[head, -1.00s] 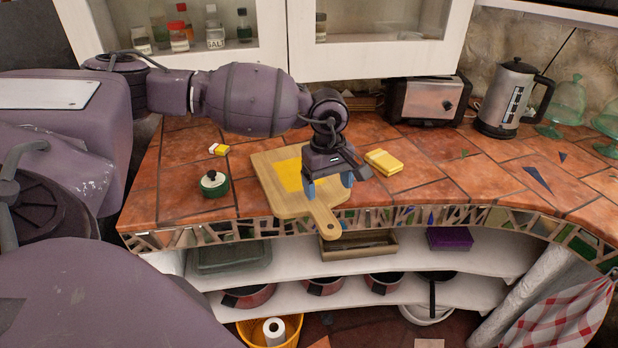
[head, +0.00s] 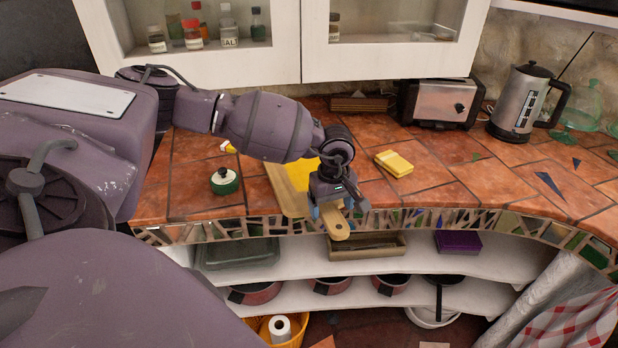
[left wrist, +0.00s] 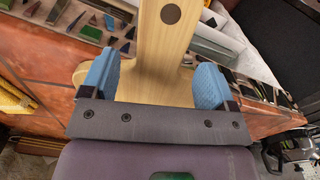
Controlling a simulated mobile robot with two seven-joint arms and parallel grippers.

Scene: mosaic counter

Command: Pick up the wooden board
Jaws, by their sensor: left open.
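The wooden board (head: 281,181) lies on the tiled counter, with a yellow patch on its face. Its handle points to the front and sticks out past the counter edge. In the head view my left gripper (head: 341,207) is over the handle and hides part of the board. In the left wrist view the board's handle (left wrist: 165,40) runs between the two blue fingers (left wrist: 158,80) of my left gripper, which are open, one on each side with gaps. My right gripper is not in view.
A yellow block (head: 394,164) lies right of the board, and a small green pot with a white lid (head: 224,181) stands left of it. A toaster (head: 437,103) and a kettle (head: 527,101) stand at the back. Shelves (head: 300,262) with pans are below the counter edge.

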